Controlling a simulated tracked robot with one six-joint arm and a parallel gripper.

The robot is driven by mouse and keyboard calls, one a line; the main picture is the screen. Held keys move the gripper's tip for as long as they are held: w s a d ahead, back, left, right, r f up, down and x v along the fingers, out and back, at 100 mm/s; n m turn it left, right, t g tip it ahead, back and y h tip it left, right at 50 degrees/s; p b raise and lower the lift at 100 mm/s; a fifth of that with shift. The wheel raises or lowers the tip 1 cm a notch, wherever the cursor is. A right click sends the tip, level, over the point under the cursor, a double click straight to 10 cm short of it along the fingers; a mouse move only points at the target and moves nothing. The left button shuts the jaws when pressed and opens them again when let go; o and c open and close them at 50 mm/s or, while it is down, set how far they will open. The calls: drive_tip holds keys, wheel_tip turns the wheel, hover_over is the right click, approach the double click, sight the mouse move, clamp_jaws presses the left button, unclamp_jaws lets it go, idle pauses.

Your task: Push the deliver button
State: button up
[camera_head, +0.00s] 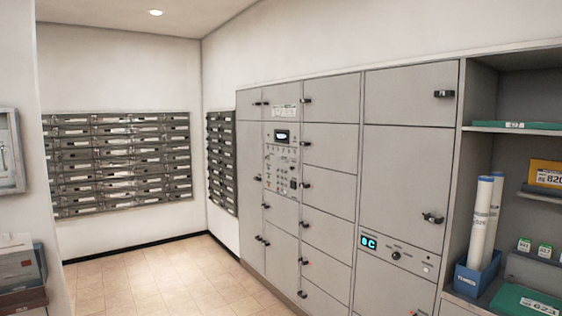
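A grey locker wall (330,190) runs along the right side of the room. A control panel (281,160) with a small dark display and several buttons is set in its left part. A second panel strip lower right has a lit blue display (369,242), a dark round knob (396,255) and a small pale round button (427,267). The labels are too small to read, so I cannot tell which is the deliver button. My gripper is not in view.
Open shelves (482,103) at the right hold a blue bin (478,277) with white tubes and green and yellow parcels. Mailboxes (120,165) line the back wall. The tiled floor (160,280) in the middle is clear. Boxes (20,270) stand at the left edge.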

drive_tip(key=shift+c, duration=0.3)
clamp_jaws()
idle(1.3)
